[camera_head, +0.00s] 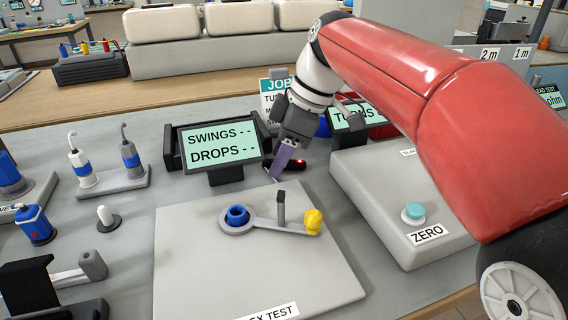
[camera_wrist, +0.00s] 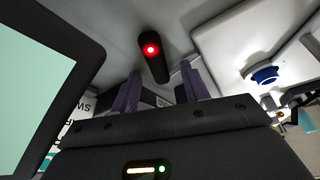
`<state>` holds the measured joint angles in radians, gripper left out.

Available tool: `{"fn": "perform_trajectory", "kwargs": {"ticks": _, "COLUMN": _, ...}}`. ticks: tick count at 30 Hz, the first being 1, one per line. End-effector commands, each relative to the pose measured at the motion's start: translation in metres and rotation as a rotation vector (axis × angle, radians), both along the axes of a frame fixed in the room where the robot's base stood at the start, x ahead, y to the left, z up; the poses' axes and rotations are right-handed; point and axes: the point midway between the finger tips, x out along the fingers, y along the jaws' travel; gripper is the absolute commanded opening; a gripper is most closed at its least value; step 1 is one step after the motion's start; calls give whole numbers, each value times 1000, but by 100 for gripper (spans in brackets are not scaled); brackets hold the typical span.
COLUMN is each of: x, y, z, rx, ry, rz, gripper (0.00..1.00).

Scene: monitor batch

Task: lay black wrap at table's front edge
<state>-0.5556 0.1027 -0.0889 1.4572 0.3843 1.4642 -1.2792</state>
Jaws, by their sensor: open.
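A small black rounded bar (camera_head: 298,164) with a lit red light lies on the grey table behind the flex test plate. It is the nearest match to the black wrap, but I cannot tell for sure. My gripper (camera_head: 278,170) hangs over the table just left of this bar, purple fingers pointing down. In the wrist view the bar (camera_wrist: 154,62) lies beyond the fingertips, its near end between them in the picture. My gripper (camera_wrist: 160,82) is open, with nothing visibly held. A short stretch of the table's front edge (camera_head: 445,302) shows at lower right.
The flex test plate (camera_head: 190,265) with a blue socket (camera_head: 237,216) and yellow knob (camera_head: 313,221) fills the front middle. A SWINGS/DROPS display (camera_head: 218,147) stands left of my gripper. The ZERO box (camera_head: 375,190) stands at right. Several small tools crowd the left.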

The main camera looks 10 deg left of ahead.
Motion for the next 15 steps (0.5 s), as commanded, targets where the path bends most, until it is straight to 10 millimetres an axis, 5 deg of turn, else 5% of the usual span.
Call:
{"fn": "perform_trajectory", "kwargs": {"ticks": 5, "x": 0, "y": 0, "z": -2, "rx": 0, "ry": 0, "rz": 0, "gripper": 43}}
{"fn": "perform_trajectory", "kwargs": {"ticks": 15, "x": 0, "y": 0, "z": -2, "rx": 0, "ry": 0, "rz": 0, "gripper": 0}}
